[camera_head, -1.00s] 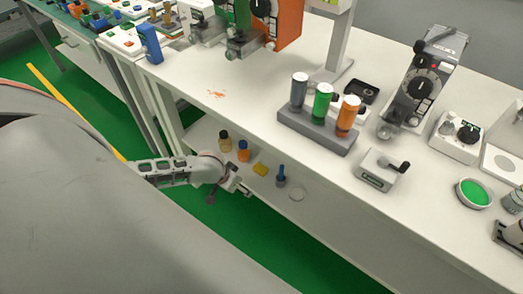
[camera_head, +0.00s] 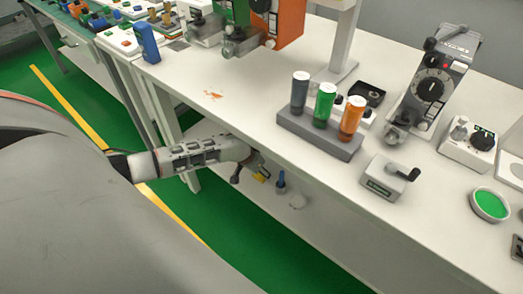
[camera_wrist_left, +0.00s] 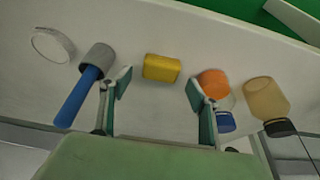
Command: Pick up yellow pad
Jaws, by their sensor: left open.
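The yellow pad (camera_wrist_left: 161,68) lies on the white lower shelf (camera_wrist_left: 150,25) in the left wrist view, ahead of the fingertips and between their lines. My left gripper (camera_wrist_left: 159,92) is open, with a green finger on each side and nothing between them. In the head view the left gripper (camera_head: 254,168) reaches in under the tabletop, and a small part of the yellow pad (camera_head: 264,174) shows beside it. The right gripper is in neither view.
A blue-handled grey tool (camera_wrist_left: 85,82) stands close to the left finger; a white round lid (camera_wrist_left: 52,44) is beyond it. An orange-and-blue bottle (camera_wrist_left: 214,84) is close to the right finger, with a tan black-capped bottle (camera_wrist_left: 266,100) beyond. The tabletop (camera_head: 235,110) hangs above.

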